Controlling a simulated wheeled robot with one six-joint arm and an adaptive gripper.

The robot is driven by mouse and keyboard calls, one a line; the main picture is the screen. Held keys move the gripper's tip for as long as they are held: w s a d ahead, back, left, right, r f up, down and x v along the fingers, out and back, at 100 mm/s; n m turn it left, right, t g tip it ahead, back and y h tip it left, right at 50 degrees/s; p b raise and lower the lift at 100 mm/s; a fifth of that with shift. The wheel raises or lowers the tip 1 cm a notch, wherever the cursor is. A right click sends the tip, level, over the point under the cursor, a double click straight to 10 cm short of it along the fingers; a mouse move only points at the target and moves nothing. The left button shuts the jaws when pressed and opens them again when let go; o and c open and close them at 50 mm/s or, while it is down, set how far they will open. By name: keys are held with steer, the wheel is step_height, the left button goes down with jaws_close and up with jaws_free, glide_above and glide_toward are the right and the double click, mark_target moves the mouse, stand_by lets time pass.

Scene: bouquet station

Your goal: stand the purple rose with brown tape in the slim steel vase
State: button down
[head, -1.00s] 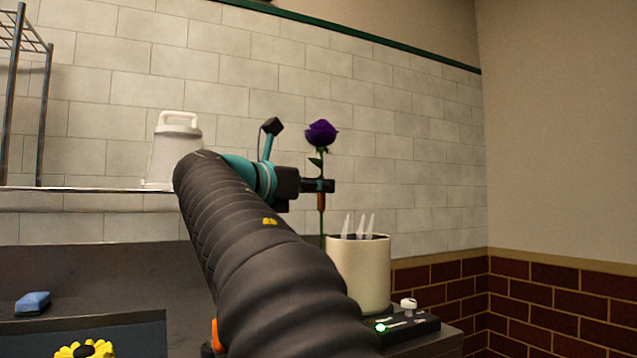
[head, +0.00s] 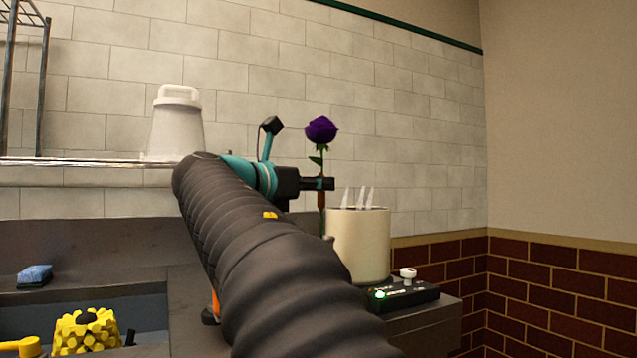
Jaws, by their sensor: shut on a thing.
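The purple rose (head: 321,130) stands upright in my gripper (head: 318,184), bloom up, with green leaves below it. My gripper is shut on its stem, and brown tape (head: 321,198) shows around the stem just below the jaws. The lower stem runs down to the left edge of the cream canister and out of sight behind my arm. I cannot clearly see the slim steel vase. A small grey edge (head: 329,240) shows beside my arm at the foot of the visible stem; I cannot tell whether it is the vase's rim.
A cream canister (head: 358,250) with several white pointed pieces stands close right of the stem. A black box (head: 404,295) with a green light sits before it. A white lidded container (head: 176,125) stands on the shelf. A blue sponge (head: 35,275) and yellow knobbly object (head: 85,332) are at left.

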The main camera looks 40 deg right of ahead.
steer(key=shift+f+b, duration=0.6)
steer(key=shift+f, duration=0.95)
stand_by(0.4)
steer(key=shift+c, duration=2.2)
jaws_free()
steer(key=shift+a, duration=0.2)
steer(key=shift+s+a+p, duration=0.15)
steer(key=shift+a+p, duration=0.4)
steer(key=shift+a, duration=1.75)
steer(key=shift+a, duration=0.1)
steer(key=p, duration=0.2)
glide_toward(318, 201)
